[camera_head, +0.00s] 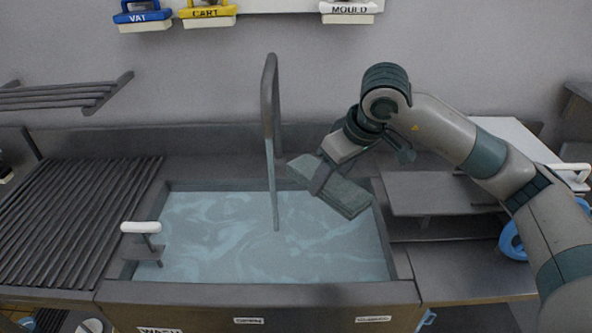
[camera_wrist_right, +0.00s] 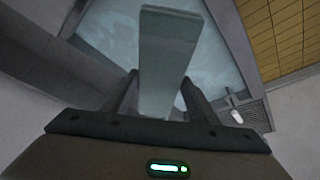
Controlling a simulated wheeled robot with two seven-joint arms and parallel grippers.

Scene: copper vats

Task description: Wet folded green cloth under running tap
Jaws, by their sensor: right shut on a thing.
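The folded green cloth (camera_head: 345,196) is held by my right gripper (camera_head: 322,178) above the right part of the water-filled sink (camera_head: 400,262). In the right wrist view the cloth (camera_wrist_right: 166,60) stands out between the two fingers of the right gripper (camera_wrist_right: 160,92). The tap (camera_head: 270,95) has a tall bent spout, and a thin stream (camera_head: 272,190) falls from it into the water. The cloth is just right of the stream; I cannot tell whether they touch. My left gripper is not in view.
A ribbed drainboard (camera_head: 75,215) lies to the left. A grey raised shelf (camera_head: 430,195) and a blue round thing (camera_head: 511,240) are to the right. Labelled brushes (camera_head: 208,11) hang on the wall.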

